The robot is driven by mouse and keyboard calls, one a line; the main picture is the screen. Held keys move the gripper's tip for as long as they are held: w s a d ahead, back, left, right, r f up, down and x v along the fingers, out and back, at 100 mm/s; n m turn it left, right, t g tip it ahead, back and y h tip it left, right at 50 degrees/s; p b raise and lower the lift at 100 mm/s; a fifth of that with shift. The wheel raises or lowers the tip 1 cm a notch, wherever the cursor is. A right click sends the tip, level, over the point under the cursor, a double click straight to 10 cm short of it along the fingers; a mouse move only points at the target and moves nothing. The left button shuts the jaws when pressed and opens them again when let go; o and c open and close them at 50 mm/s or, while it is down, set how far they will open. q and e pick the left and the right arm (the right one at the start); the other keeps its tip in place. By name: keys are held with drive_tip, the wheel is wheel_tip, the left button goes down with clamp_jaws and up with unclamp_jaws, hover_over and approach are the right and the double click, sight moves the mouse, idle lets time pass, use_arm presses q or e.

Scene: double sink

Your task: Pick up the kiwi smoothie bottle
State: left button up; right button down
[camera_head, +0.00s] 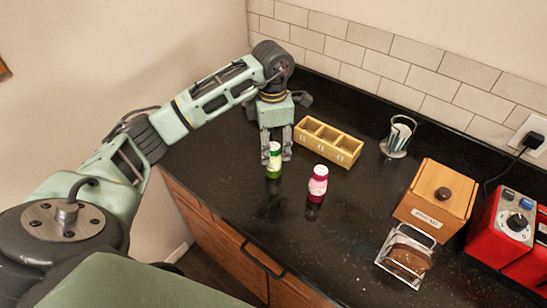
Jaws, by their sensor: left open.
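A green bottle (273,167) with a light cap, likely the kiwi smoothie, stands upright on the black counter (338,245). A pink-and-magenta bottle (317,185) with a pale cap stands upright to its right. My left gripper (275,156) points down at the green bottle with its fingers apart. The fingers show on either side of the bottle's upper part; I cannot tell whether the bottle is between them or just in front. My right gripper is not in view.
A wooden compartment box (345,150) stands right of my left gripper. Further right are a metal holder with utensils (398,137), a wooden bread box (436,196), a rack with bread slices (406,258) and a red toaster (503,229). A tiled wall bounds the back. The front counter is clear.

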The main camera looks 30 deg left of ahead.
use_arm(q)
drive_tip(key=f, duration=0.1)
drive_tip(key=f+p, duration=0.1)
drive_tip(key=shift+w+f, duration=0.2)
drive_tip(key=shift+f, duration=0.6)
drive_tip(key=c, duration=0.9)
clamp_jaws()
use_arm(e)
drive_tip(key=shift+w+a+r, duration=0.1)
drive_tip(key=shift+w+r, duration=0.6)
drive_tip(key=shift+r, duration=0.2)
